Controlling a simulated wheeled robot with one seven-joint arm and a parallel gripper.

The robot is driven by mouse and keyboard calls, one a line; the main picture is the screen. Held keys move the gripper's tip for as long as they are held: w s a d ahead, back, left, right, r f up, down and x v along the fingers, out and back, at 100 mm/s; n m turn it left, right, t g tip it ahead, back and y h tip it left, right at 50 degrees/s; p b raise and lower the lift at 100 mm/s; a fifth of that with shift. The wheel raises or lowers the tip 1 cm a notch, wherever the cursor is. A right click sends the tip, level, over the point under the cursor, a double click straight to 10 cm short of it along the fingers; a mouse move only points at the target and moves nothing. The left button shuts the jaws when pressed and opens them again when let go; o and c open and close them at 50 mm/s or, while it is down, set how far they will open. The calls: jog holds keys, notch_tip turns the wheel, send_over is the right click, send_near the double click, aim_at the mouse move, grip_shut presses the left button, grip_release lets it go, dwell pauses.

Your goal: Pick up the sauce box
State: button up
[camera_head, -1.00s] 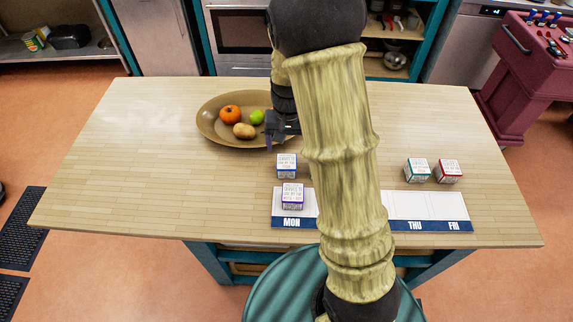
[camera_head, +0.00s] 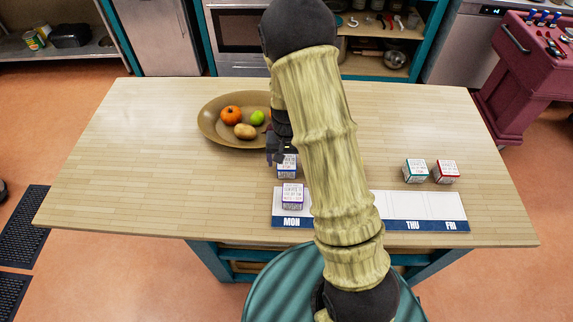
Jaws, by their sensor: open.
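Several small white boxes with printed labels are on the table; the print is too small to tell which is the sauce box. A blue-edged box (camera_head: 287,172) stands behind the day mat (camera_head: 405,206). A purple-edged box (camera_head: 292,198) stands on the mat's MON space. A teal-edged box (camera_head: 415,171) and a red-edged box (camera_head: 446,172) stand at the right, behind the mat. My gripper (camera_head: 275,158) is open, right by the blue-edged box and partly covering its top from this view. Whether they touch is unclear.
A brown oval bowl (camera_head: 214,133) holds an orange pumpkin-like item (camera_head: 230,114), a green fruit (camera_head: 257,117) and a potato (camera_head: 245,131), just behind my gripper. My arm hides the middle of the mat. The wooden table (camera_head: 130,170) is clear at left.

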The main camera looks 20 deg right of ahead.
aim_at(287, 161)
jog(key=shift+w+f, duration=0.1)
jog(key=shift+f, duration=1.3)
jog(key=c, duration=1.1)
jog(key=shift+c, duration=0.2)
jog(key=shift+r, duration=0.1)
notch_tip(287, 161, up, 10)
jog(key=shift+f+b, duration=0.1)
jog(key=shift+b, duration=0.55)
